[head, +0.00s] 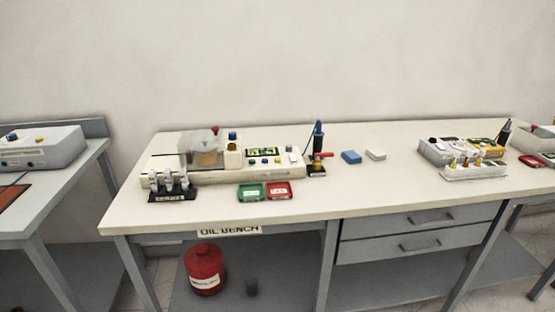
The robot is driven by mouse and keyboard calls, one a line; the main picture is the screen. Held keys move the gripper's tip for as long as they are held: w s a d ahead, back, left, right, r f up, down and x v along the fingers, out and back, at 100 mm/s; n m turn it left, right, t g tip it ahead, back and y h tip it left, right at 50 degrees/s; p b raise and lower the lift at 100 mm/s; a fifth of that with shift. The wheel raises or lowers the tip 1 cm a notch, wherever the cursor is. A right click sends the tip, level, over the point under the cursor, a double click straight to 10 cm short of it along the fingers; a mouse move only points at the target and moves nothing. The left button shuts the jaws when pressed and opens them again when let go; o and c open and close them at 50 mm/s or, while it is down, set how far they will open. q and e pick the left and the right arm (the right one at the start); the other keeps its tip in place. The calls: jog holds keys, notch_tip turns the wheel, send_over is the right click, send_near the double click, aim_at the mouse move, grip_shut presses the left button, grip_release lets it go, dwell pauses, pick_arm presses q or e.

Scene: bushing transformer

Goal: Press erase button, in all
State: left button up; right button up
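A cream bench instrument (218,175) stands on the left part of the table marked OIL BENCH. It has a small lit green display (262,151) with a few small coloured buttons (265,160) in front of it. A clear cup with amber contents (207,155) sits on its left part. A second device, grey with a yellow part (484,152), stands at the table's right end and has small controls. Labels are too small to read, so I cannot tell which button is erase. Neither of my grippers is in view.
Green (251,191) and red (279,189) trays lie before the instrument. A rack of small vials (172,188) stands left of them. Blue (351,157) and white (375,154) blocks lie mid-table. A red can (204,269) is on the lower shelf. Table space right of centre is free.

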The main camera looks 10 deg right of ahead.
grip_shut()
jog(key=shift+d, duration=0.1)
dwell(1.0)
